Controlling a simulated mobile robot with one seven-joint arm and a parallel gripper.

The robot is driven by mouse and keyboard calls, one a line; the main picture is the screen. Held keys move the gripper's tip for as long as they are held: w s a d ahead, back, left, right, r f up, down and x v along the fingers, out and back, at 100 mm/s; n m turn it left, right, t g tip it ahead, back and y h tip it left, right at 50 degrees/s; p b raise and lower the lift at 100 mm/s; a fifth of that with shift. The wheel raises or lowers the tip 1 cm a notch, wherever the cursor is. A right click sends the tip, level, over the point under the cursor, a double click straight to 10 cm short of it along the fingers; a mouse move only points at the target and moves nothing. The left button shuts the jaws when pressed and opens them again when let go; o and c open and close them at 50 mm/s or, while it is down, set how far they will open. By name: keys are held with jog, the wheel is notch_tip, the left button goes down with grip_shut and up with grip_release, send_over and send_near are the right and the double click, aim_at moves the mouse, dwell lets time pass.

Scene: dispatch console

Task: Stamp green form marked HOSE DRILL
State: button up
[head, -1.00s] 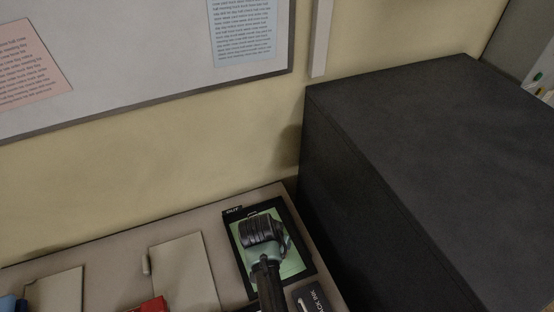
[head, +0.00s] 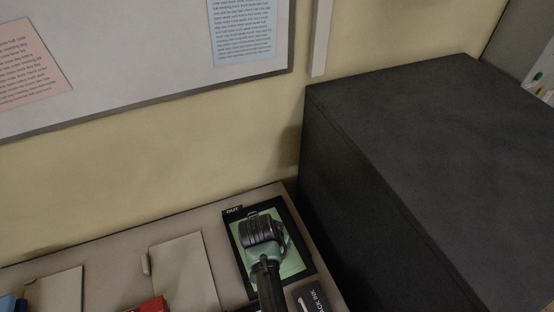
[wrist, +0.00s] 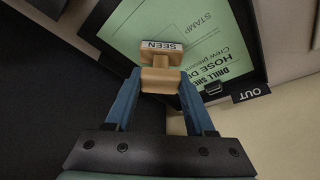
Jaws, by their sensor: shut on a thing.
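My gripper (wrist: 161,84) has blue fingers shut on a wooden stamp (wrist: 160,58) whose label reads SEEN. The stamp is over the green form (wrist: 205,28) in the wrist view; whether it touches the paper I cannot tell. The form shows the words DRILL, HOSE D and Crew present, partly covered, and a marked box with STAMP. It lies in a black tray (head: 302,238) labelled OUT, also seen in the head view, where the form (head: 292,264) is partly covered by my arm. The stamp and fingertips are hidden there.
A black ink pad box (head: 314,299) sits at the near edge by the tray. A tan clipboard or folder (head: 184,272) and a red object (head: 150,306) lie to the left. A large dark cabinet (head: 420,170) stands close on the right; the wall is behind.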

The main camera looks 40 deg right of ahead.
notch_tip(320, 180, up, 7)
jog(key=p, duration=0.6)
jog(key=shift+p, duration=0.3)
jog(key=shift+s+f, duration=0.1)
dwell(0.7)
